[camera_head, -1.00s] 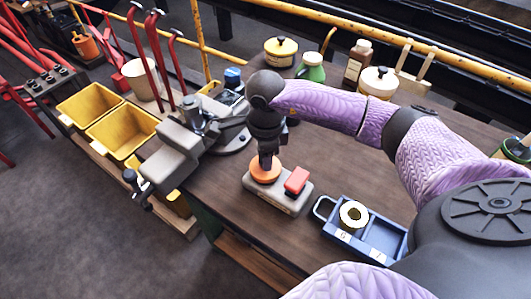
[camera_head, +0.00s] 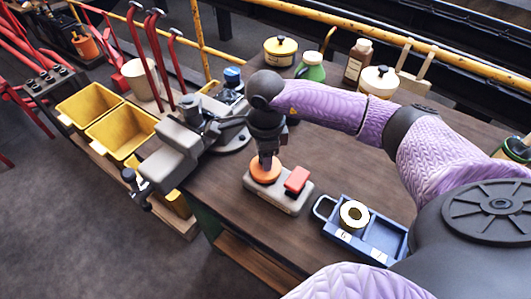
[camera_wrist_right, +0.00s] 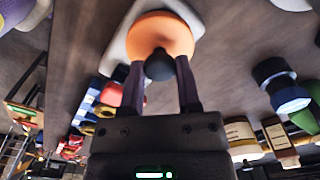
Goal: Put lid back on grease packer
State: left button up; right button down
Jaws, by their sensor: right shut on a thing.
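The orange round lid (camera_head: 265,173) is at the left end of the grey grease packer base (camera_head: 284,203), which lies on the brown workbench. A red block (camera_head: 297,180) stands at the base's other end. My right gripper (camera_head: 267,160) points down over the lid. In the right wrist view its fingers are shut on the black knob (camera_wrist_right: 160,66) of the orange lid (camera_wrist_right: 161,30), with the pale base (camera_wrist_right: 118,48) behind it. I cannot tell whether the lid rests fully on the base or sits slightly above it. My left gripper is not in view.
A blue tray (camera_head: 378,238) with a ring-shaped part (camera_head: 354,214) lies right of the packer. A grey vise (camera_head: 172,160) stands to its left. Tins and bottles, including a green one (camera_head: 313,68), line the back. Bare bench (camera_head: 230,197) shows in front of the packer.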

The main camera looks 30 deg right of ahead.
jog(key=shift+c, duration=1.2)
grip_release()
jog(key=shift+o, duration=1.2)
